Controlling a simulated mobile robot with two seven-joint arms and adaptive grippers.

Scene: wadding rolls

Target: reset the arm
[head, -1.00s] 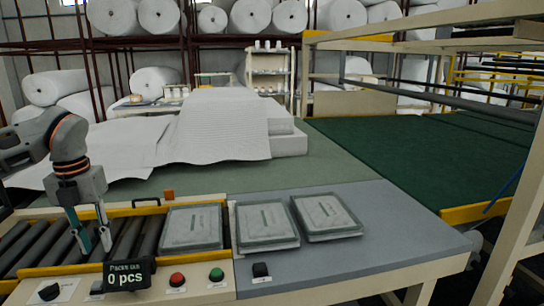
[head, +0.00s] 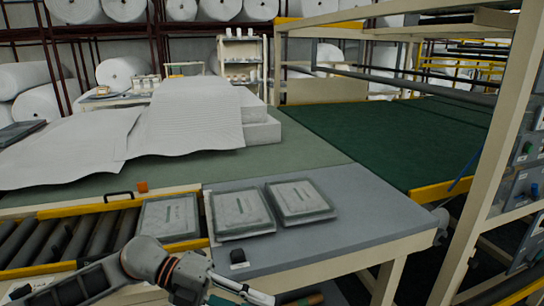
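My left arm comes in from the lower left, and its gripper (head: 238,294) is low at the bottom edge, in front of the grey table. Its fingers point right and look apart, with nothing seen between them; the lower finger is partly cut off by the frame. My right gripper is not in view. One flat clear-wrapped pack (head: 168,217) lies at the right end of the roller conveyor (head: 85,238). Two more packs, a middle one (head: 240,212) and a right one (head: 300,201), lie side by side on the grey table (head: 375,215). The gripper is apart from all three.
White wadding sheets (head: 190,120) lie on the green-grey surface behind. A dark green belt (head: 400,140) with a yellow edge is at the right, under a beige frame (head: 495,150). A small black button box (head: 238,258) sits at the table's front edge. The table's right part is clear.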

